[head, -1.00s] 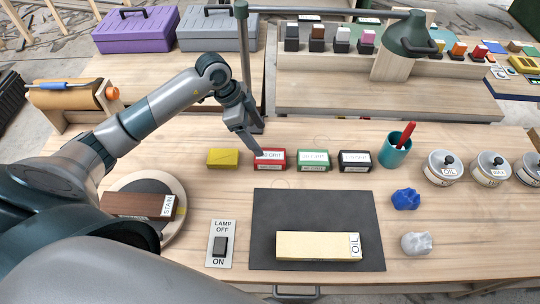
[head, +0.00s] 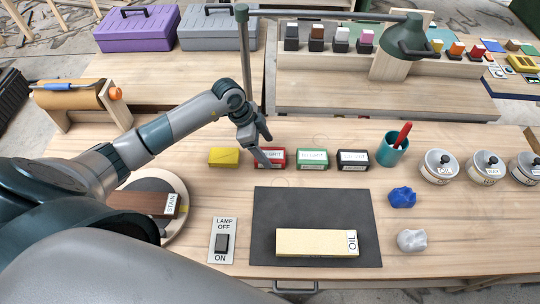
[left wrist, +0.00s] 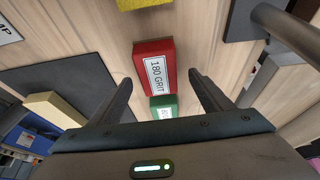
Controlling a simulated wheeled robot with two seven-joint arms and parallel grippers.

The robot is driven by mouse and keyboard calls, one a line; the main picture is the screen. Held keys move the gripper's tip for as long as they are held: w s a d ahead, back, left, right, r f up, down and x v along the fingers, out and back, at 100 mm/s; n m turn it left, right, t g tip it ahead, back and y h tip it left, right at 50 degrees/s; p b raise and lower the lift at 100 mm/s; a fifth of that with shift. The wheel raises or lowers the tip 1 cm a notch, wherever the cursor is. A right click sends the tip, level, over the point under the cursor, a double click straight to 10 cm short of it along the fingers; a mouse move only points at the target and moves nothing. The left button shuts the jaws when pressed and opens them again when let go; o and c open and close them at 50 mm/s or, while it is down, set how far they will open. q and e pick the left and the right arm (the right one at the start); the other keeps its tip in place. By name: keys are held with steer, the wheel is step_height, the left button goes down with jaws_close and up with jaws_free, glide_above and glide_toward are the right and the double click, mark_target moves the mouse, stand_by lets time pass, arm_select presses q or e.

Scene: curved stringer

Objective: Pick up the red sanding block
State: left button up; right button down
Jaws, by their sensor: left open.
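The red sanding block (head: 277,157) lies on the workbench in a row between a yellow block (head: 223,157) and a green block (head: 312,158). In the left wrist view the red block (left wrist: 154,66), labelled "180 GRIT", lies ahead of and between the two spread fingers. My left gripper (head: 264,150) is at the red block in the head view and hides part of its left side. In the left wrist view my left gripper (left wrist: 160,92) is open and empty, and I cannot see it touching the block. My right gripper is not in view.
A black block (head: 353,159) and a teal cup (head: 393,151) stand to the right. The lamp post (head: 246,70) rises close behind my left gripper. A dark mat (head: 263,235) with an oil stone (head: 310,243) lies in front.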

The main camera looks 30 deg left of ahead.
mark_target(270, 154)
arm_select(q)
steer(key=shift+p+x, duration=0.55)
steer(key=shift+x, duration=1.2)
steer(key=shift+s+f, duration=0.15)
steer(key=c, duration=1.3)
steer(key=shift+r, duration=0.3)
step_height(270, 154, up, 3)
steer(key=shift+r+b, duration=0.1)
steer(key=shift+b, duration=0.9)
steer(key=s+d+r+b, duration=0.1)
steer(key=d+r, duration=0.1)
steer(key=d, duration=0.1)
steer(key=s+d+r+b, duration=0.1)
steer(key=d+r, duration=0.2)
steer(key=d, duration=0.1)
steer(key=s+d+r+b, duration=0.1)
steer(key=d+r, duration=0.1)
steer(key=d, duration=0.2)
steer(key=shift+d+r, duration=0.2)
steer(key=shift+r, duration=0.05)
